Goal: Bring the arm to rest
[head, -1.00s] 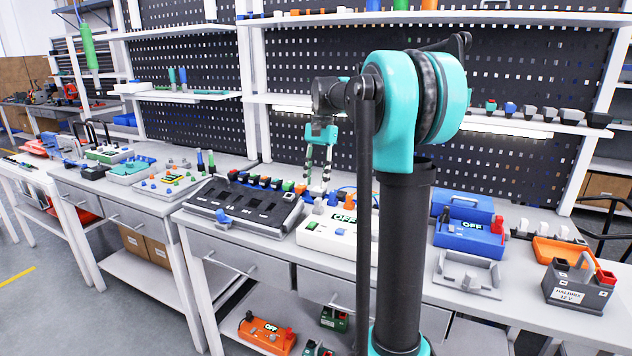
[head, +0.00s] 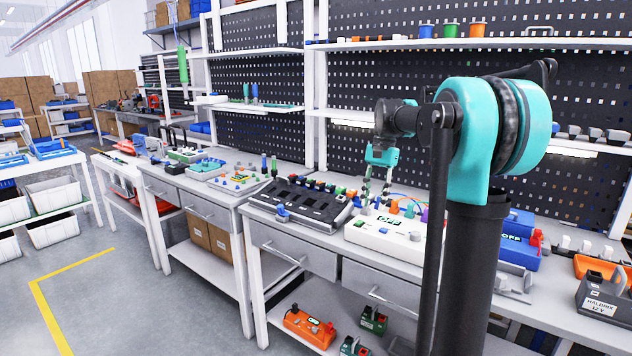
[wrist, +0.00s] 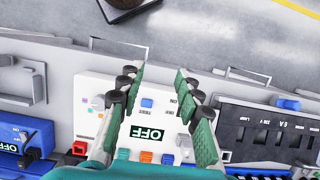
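My arm is a teal and black one, raised on a dark column at the right of the head view. It is folded over the workbench, with my gripper (head: 377,190) hanging fingers-down above a white box (head: 385,236) on the bench. In the wrist view my gripper (wrist: 160,95) has its two green fingers well apart. Nothing is held between them. The white box (wrist: 155,95) with a green OFF display lies below the fingers; I cannot tell the exact gap.
A black panel (head: 303,203) is left of the white box, and blue OFF boxes (head: 520,225) are to its right. A black battery (head: 605,292) stands farther right. A perforated wall (head: 400,90) with shelves rises behind. Grey floor with a yellow line (head: 45,310) is clear at left.

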